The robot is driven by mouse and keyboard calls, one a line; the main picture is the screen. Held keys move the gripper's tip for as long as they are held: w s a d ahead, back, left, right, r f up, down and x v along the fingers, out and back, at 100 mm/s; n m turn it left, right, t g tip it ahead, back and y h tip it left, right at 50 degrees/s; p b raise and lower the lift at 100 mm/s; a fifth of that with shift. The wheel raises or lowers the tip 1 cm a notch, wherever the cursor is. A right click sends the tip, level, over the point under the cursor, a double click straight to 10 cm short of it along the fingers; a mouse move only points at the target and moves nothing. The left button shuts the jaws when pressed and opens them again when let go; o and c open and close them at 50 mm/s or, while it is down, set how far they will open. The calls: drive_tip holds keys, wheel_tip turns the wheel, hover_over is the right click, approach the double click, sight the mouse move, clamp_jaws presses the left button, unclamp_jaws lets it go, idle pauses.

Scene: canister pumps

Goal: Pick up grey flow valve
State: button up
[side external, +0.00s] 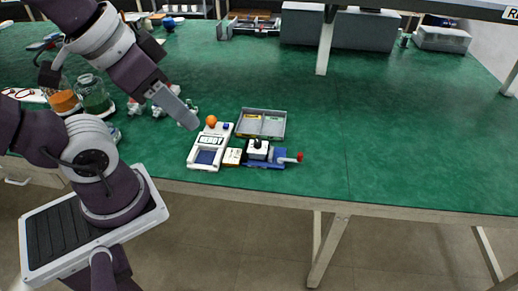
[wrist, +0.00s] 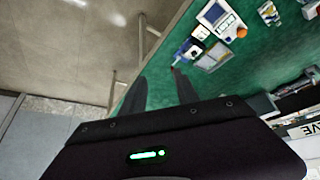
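I cannot surely pick out the grey flow valve. Small pale fittings with red parts (side external: 135,107) stand left of my gripper in the side view, partly behind my arm; they are too small to make out fully. My gripper (side external: 188,121) is above the bench, to the left of a white device with a blue screen. In the wrist view its two dark fingers (wrist: 158,75) are apart with nothing seen between them. A blue-based unit with a red-knobbed lever (side external: 282,158) sits right of the white device.
The white device (side external: 205,158), an orange ball (side external: 211,121) and a grey divided tray (side external: 263,112) sit near the front edge. Canisters with green (side external: 95,98) and orange (side external: 64,102) contents stand at left. The green bench (side external: 410,140) is clear at right.

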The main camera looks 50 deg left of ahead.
idle(0.3)
drive_tip(key=o, duration=0.8)
drive_tip(key=w+a+f+m+g+y, duration=0.45)
drive_tip(key=a+f+m+y, duration=0.2)
drive_tip(key=a, duration=0.25)
drive_tip(key=m+t+y, duration=0.4)
drive_tip(key=m+y, duration=0.2)
drive_tip(key=m, duration=0.6)
hover_over(258, 145)
drive_tip(key=s, duration=0.8)
wheel_tip(258, 145, down, 12)
drive_tip(key=w+d+f+m+t, duration=0.1)
drive_tip(key=f+m, duration=0.1)
drive_tip(key=f, duration=0.1)
drive_tip(key=w+d+f+m+t+h, duration=0.1)
drive_tip(key=w+f+m, duration=0.1)
drive_tip(key=f+m, duration=0.1)
drive_tip(key=w+d+f+m+t+h, duration=0.1)
drive_tip(key=f+m, duration=0.1)
drive_tip(key=f, duration=0.2)
drive_tip(key=shift+w+d+f+m+t, duration=0.25)
drive_tip(key=shift+w+d+f+t, duration=0.05)
drive_tip(key=shift+w+f+t, duration=0.1)
drive_tip(key=x, duration=0.6)
drive_tip(key=shift+w+a+f, duration=0.1)
drive_tip(key=shift+w+f, duration=0.05)
drive_tip(key=shift+f, duration=0.2)
drive_tip(key=shift+c, duration=0.4)
